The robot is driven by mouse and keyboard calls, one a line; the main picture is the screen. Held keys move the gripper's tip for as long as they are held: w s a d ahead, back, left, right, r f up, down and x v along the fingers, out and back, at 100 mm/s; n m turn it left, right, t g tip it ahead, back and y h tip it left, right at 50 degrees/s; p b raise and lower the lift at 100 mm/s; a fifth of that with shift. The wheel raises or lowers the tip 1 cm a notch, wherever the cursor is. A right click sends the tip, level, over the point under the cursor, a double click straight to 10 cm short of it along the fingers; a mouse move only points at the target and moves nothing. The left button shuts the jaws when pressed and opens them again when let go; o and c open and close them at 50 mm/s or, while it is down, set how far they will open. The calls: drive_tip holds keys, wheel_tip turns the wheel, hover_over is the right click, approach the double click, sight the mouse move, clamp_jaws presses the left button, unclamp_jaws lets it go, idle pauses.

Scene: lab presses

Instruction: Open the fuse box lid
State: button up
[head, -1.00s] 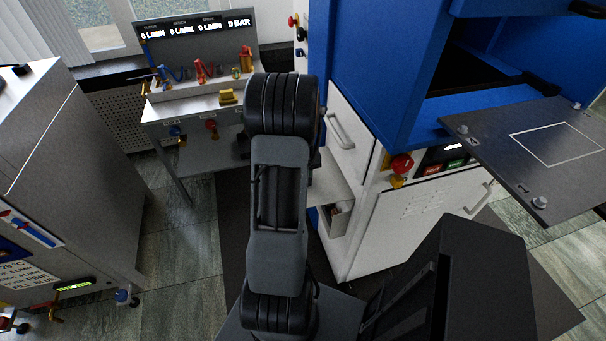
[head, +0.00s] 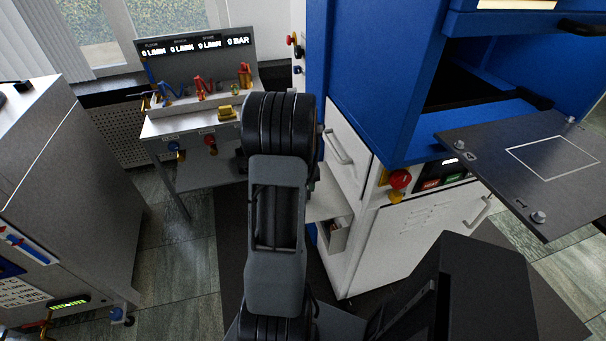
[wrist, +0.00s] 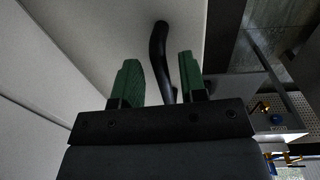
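In the wrist view my gripper (wrist: 158,80) has two green fingers standing apart. A dark curved handle (wrist: 159,45) on a pale flat panel (wrist: 110,35) shows between them, with a gap on both sides. The handle's lower end runs down behind the gripper body. I cannot tell for sure that this panel is the fuse box lid. In the head view my arm hides the gripper, and no part is clearly marked as the fuse box. A white front with a pale handle (head: 338,146) shows just right of my arm.
The blue press (head: 395,70) stands at the right with a dark plate (head: 520,200) sticking out. Below it are a red button (head: 400,179) and a white cabinet (head: 415,235). A grey cabinet (head: 75,190) stands at the left. A gauge bench (head: 190,125) is at the back.

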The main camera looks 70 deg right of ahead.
wheel_tip(320, 180, up, 13)
drive_tip(key=shift+w+a, duration=0.25)
drive_tip(key=shift+w, duration=0.05)
drive_tip(key=shift+f, duration=0.1)
idle(0.6)
drive_tip(key=w+a+n+t, duration=0.1)
drive_tip(key=w+a, duration=0.4)
drive_tip(key=a, duration=0.4)
drive_tip(key=w+a+n, duration=0.1)
drive_tip(key=w+a, duration=0.3)
drive_tip(key=a, duration=0.5)
drive_tip(key=w+a+r+n+t, duration=0.1)
drive_tip(key=a+n, duration=0.3)
drive_tip(key=a, duration=0.7)
drive_tip(key=w+a+r+n+t, duration=0.1)
drive_tip(key=a+r+n+t, duration=0.1)
drive_tip(key=a, duration=0.8)
drive_tip(key=shift+w+a+r+n, duration=0.15)
drive_tip(key=shift+a+r+n, duration=0.35)
drive_tip(key=shift+n, duration=0.5)
drive_tip(key=shift+d+r, duration=0.1)
drive_tip(key=shift+d, duration=0.1)
